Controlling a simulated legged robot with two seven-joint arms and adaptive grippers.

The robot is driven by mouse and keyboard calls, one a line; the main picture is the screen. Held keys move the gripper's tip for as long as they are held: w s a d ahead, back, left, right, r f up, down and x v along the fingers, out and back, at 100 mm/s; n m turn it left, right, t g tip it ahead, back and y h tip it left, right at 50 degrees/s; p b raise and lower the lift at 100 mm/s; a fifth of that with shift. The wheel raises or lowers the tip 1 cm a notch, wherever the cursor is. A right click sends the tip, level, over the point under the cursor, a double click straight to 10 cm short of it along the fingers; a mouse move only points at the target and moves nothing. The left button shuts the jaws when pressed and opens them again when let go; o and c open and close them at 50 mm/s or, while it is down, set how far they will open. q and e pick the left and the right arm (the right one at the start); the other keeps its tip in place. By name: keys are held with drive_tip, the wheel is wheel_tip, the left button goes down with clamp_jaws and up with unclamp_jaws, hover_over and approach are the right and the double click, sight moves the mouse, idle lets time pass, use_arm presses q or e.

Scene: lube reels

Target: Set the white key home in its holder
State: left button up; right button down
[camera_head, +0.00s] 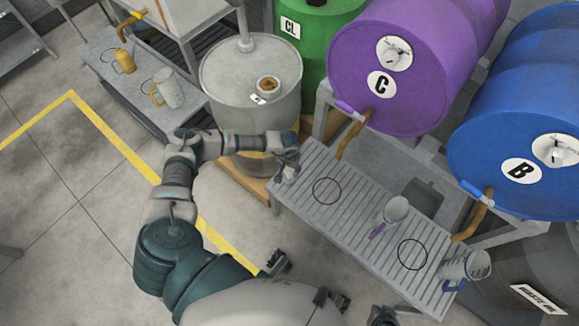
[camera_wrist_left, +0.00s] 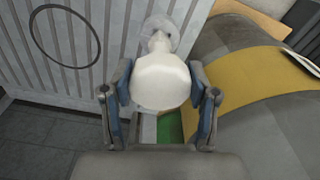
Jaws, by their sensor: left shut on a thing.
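My left gripper (camera_head: 287,172) is at the left end of the slatted metal bench, beside the grey barrel. In the left wrist view, its two blue-padded fingers (camera_wrist_left: 164,100) are shut on the white key (camera_wrist_left: 161,82), one on each side of its broad rounded head. The far end of the key narrows toward a pale grey round piece (camera_wrist_left: 172,28) over the slats; I cannot tell if they touch or are one part. I cannot make out the key's holder for certain.
The slatted bench (camera_head: 335,220) carries a mug (camera_head: 396,209) and a measuring jug (camera_head: 466,264). A purple drum (camera_head: 385,100) and a blue drum (camera_head: 520,110) lie behind it.

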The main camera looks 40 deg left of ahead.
use_arm(q)
drive_tip(key=shift+r, duration=0.15)
drive_tip(key=shift+r, duration=0.4)
drive_tip(key=shift+s, duration=0.1)
idle(0.3)
drive_tip(key=shift+f, duration=0.25)
idle(1.1)
drive_tip(key=shift+f, duration=0.35)
drive_tip(key=shift+r, duration=0.15)
